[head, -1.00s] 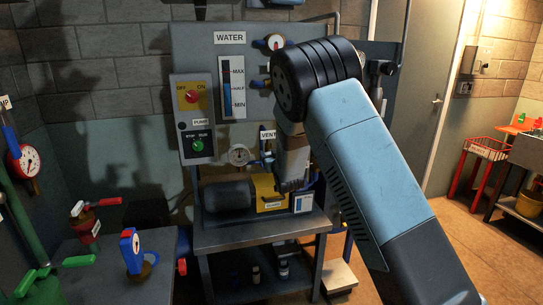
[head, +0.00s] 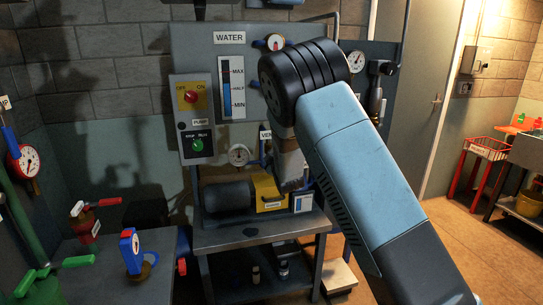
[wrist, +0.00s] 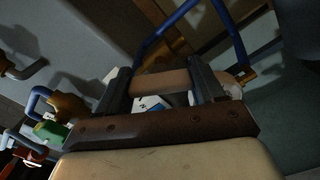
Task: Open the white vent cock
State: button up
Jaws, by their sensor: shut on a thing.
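In the wrist view my gripper (wrist: 160,85) has its two dark fingers on either side of a pale bar (wrist: 162,82), which I take to be the handle of the white vent cock. The fingers are shut on it. In the head view my gripper (head: 291,186) is low in front of the panel, right of the yellow pump part. The vent cock is hidden there behind my arm. The VENT label (head: 264,132) is partly covered by my wrist.
The pump (head: 229,195) sits on a metal bench (head: 250,236) just left of my gripper. The water level gauge (head: 232,88) and pump switch box (head: 193,118) are on the panel. Blue pipes (wrist: 172,30) pass close beyond the fingers.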

jog(key=n, duration=0.6)
jog(key=shift+s+a+f, duration=0.15)
jog(key=shift+a+f, duration=0.05)
jog(key=shift+a, duration=0.05)
jog(key=shift+f+n, duration=0.1)
jog(key=shift+n, duration=0.3)
jog(key=o, duration=1)
jog(key=shift+o, duration=0.2)
jog(key=shift+d, duration=0.1)
jog(key=shift+r, duration=0.2)
jog(key=shift+s+d, duration=0.15)
jog(key=shift+s, duration=0.05)
jog(key=v, duration=1.3)
jog(key=shift+s, duration=0.1)
